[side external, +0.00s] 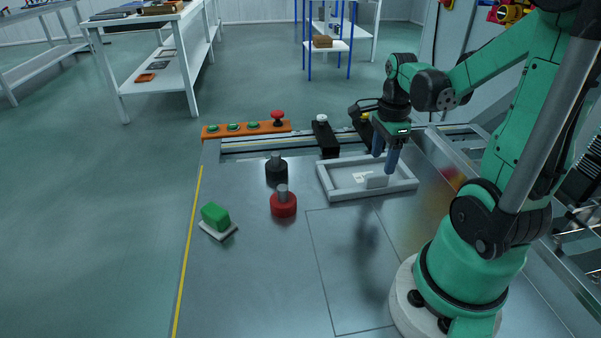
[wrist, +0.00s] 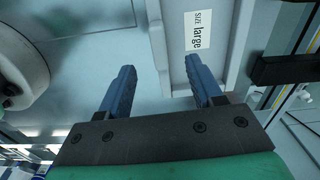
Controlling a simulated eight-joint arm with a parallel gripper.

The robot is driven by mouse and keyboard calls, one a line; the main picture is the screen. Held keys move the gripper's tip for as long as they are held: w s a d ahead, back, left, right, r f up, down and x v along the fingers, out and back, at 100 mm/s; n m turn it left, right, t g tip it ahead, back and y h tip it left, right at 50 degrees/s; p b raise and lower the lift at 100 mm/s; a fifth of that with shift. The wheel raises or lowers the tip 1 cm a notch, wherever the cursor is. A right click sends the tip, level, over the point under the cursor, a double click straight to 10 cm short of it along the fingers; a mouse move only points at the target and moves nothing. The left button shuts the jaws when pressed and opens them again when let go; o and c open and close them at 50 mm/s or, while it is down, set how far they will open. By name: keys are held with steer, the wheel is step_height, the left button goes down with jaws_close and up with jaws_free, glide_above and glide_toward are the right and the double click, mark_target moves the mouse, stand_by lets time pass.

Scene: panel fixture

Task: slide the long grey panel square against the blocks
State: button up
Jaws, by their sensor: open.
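A shallow grey rectangular frame (side external: 330,189) lies on the metal table. I see no separate long grey panel that I can name with certainty. In the wrist view a pale grey piece with a raised edge carries a label (wrist: 197,30) reading "SIZE large". My gripper (side external: 383,164) points down over the right part of the frame, fingers apart. In the wrist view the gripper (wrist: 160,65) has nothing between its blue fingers. Whether a fingertip touches anything is unclear.
A black knobbed cylinder (side external: 276,174) and a red one (side external: 284,207) stand left of the frame. A green block (side external: 215,216) sits on a pale plate further left. An orange button strip (side external: 245,130) and a black fixture (side external: 325,139) line the back. The front table is clear.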

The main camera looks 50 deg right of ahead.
mark_target(381, 174)
steer(key=shift+s+d+f+m, duration=0.1)
steer(key=shift+f+m, duration=0.15)
steer(key=shift+m, duration=0.05)
steer(key=shift+f, duration=2.55)
steer(key=shift+c, duration=0.2)
jaws_close()
steer(key=shift+s+d, duration=0.1)
steer(key=shift+s+d, duration=0.15)
steer(key=shift+w+d, duration=1.35)
steer(key=shift+w, duration=0.05)
jaws_free()
